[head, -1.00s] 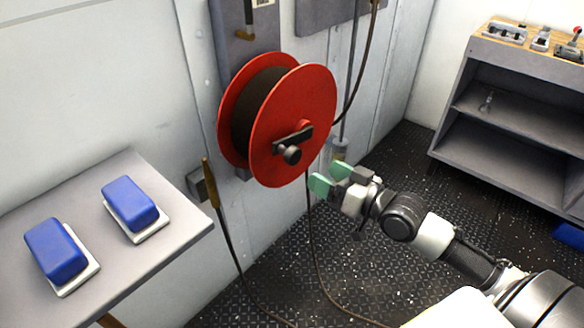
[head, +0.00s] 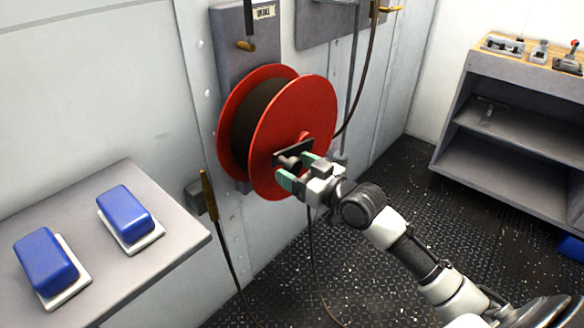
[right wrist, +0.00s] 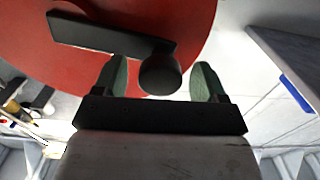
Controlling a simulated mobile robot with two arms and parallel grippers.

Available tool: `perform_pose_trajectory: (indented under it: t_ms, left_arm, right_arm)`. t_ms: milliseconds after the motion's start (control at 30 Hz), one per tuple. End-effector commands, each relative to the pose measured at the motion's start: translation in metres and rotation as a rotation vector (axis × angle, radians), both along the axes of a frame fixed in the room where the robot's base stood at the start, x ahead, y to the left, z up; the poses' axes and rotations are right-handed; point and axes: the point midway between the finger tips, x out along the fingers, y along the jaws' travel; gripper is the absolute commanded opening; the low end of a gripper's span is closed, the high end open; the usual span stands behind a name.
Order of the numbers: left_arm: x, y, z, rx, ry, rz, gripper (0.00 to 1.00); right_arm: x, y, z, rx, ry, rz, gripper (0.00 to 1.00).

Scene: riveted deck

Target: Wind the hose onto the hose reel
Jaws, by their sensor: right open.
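The red hose reel (head: 312,112) is mounted on the wall, with dark hose (head: 252,115) wound on its drum. A loose length of hose (head: 312,262) hangs below it to the deck. The reel's black crank with its round knob (head: 289,162) is on the front disc. My right gripper (head: 296,170) is open at the crank knob. In the right wrist view the knob (right wrist: 160,75) lies between the two green fingertips (right wrist: 158,80), with gaps on both sides. The red disc (right wrist: 190,25) is behind it. My left gripper is not in view.
A grey table (head: 172,248) at the left holds two blue blocks on white bases (head: 127,212). A brass-ended line (head: 209,195) hangs between table and reel. A grey shelf unit (head: 500,150) stands at the right. The deck between is mostly clear.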

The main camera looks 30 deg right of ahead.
Motion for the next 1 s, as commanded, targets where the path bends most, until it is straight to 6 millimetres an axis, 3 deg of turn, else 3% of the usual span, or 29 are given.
perform_pose_trajectory:
  t_ms: [167,467,900,1000]
  left_arm:
    - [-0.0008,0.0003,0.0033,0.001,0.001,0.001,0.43]
    - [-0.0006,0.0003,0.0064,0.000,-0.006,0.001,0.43]
    - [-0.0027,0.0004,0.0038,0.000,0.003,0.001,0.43]
    - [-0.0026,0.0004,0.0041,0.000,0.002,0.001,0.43]
  right_arm:
    - [0.0109,0.0049,0.0003,-0.001,-0.001,0.001,0.72]
    - [0.0121,0.0054,-0.0001,0.000,0.001,0.001,0.70]
    - [0.0118,0.0053,0.0000,0.000,0.001,0.001,0.03]
    - [0.0123,0.0053,0.0005,0.001,0.002,0.001,0.03]
